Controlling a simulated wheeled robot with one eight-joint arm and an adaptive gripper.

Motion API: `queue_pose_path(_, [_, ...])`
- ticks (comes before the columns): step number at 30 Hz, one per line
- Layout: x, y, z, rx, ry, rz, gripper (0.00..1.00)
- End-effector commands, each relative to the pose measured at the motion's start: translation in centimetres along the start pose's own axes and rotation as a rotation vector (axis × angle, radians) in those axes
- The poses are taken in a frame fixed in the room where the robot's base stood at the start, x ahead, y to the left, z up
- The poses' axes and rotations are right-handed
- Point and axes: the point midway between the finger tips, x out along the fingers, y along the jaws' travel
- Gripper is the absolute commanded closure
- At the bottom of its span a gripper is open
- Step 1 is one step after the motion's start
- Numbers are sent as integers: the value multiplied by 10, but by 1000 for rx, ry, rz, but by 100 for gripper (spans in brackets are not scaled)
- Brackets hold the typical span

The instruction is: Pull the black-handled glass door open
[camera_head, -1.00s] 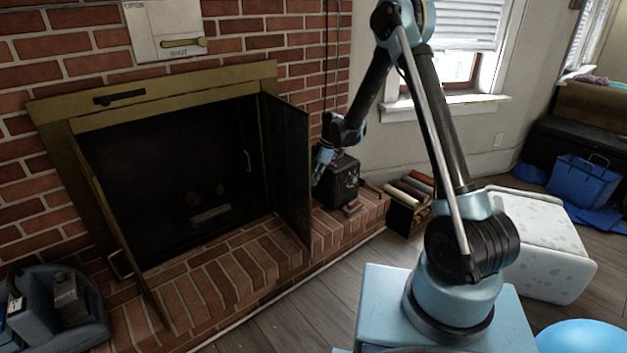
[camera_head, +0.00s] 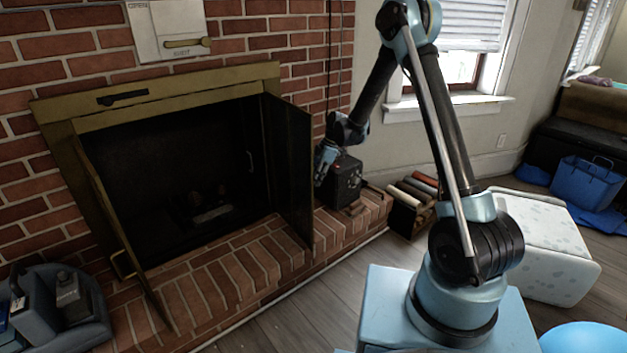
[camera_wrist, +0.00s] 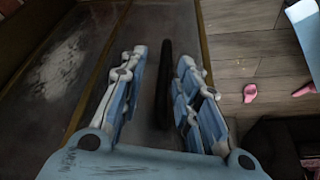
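The fireplace's right glass door (camera_head: 289,170) stands swung out from the opening in the head view. The wrist view shows dark, smudged glass (camera_wrist: 75,62) with brass-coloured edging. A long black handle (camera_wrist: 164,88) lies between the fingers of my gripper (camera_wrist: 161,60). The fingers are open, with a clear gap between the left finger and the handle; the right finger is close to it, and contact cannot be told. In the head view my gripper (camera_head: 322,168) is just right of the door, whose handle side is hidden there.
A left door panel (camera_head: 128,245) with a brass handle also stands out from the fireplace. A black box (camera_head: 346,182) sits on the brick hearth beside my gripper. A log holder (camera_head: 409,208) and white patterned block (camera_head: 545,245) stand right. Wooden floor lies in front.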

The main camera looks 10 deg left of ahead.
Motion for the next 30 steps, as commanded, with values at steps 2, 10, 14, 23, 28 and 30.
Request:
queue_pose_path(2, [-9,0,0,1,0,0,70])
queue_pose_path(10, [-58,0,1,1,1,1,70])
queue_pose_path(14, [-82,1,1,2,1,0,70])
queue_pose_path(23, [-111,2,1,0,1,0,70])
queue_pose_path(28, [-114,2,1,0,1,0,70])
queue_pose_path(30, [-114,2,1,0,1,0,70])
